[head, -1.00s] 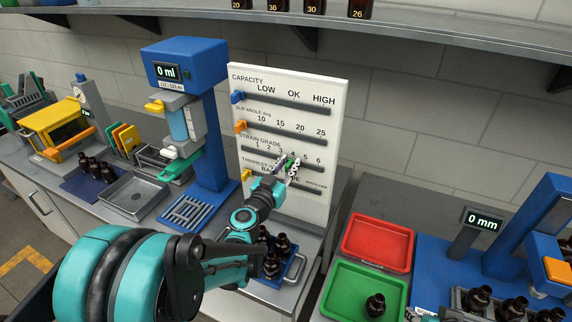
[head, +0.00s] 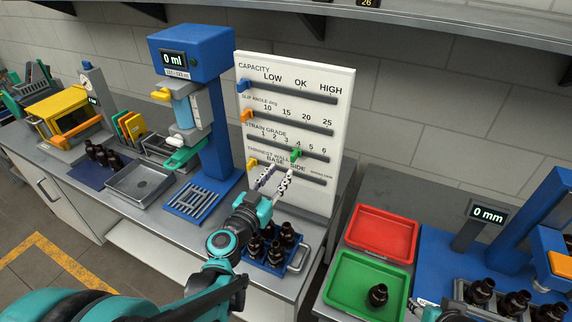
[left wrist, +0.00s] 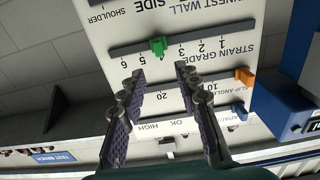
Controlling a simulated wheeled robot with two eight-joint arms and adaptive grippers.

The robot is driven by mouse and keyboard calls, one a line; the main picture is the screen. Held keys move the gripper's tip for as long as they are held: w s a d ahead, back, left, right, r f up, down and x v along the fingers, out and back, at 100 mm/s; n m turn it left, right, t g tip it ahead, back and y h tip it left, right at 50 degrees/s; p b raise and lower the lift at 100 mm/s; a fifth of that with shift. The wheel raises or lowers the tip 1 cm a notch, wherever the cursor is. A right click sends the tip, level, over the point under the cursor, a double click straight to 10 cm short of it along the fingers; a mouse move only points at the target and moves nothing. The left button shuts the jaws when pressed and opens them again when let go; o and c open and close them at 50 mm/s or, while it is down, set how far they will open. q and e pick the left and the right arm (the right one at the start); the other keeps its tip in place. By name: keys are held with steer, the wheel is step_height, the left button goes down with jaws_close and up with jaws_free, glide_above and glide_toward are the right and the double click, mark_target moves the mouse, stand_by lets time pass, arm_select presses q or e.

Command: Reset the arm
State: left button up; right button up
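My left gripper (head: 275,181) is open and empty in front of the white slider board (head: 297,77), just below the strain grade row. It also shows in the left wrist view (left wrist: 160,82), its two fingers spread apart. The green slider (head: 295,153) sits near 4 on the strain grade row, and it appears in the left wrist view (left wrist: 158,46) beyond the fingertips, apart from them. The blue slider (head: 243,85), orange slider (head: 246,115) and yellow slider (head: 252,163) are at the left ends of their rows. My right gripper cannot be made out.
Below the board stands a blue crate of amber bottles (head: 287,234). A red tray (head: 382,234) and a green tray (head: 350,282) lie to the right, the green one holding a bottle (head: 378,294). A blue dispenser (head: 212,120) stands left of the board.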

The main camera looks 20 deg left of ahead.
arm_select(q)
steer(key=shift+s, duration=0.8)
steer(key=s+d+f+m+g+h+b, duration=0.25)
steer(key=s+d+f+g, duration=0.3)
steer(key=d+f, duration=0.35)
steer(key=s+a+f+n+g+y+b, duration=0.2)
steer(key=s+f+g, duration=0.3)
steer(key=s, duration=0.5)
steer(key=shift+s+a+f+n+y+b, duration=0.3)
steer(key=shift+a+f+n+y, duration=0.15)
steer(key=shift+n+y, duration=0.3)
stand_by(0.9)
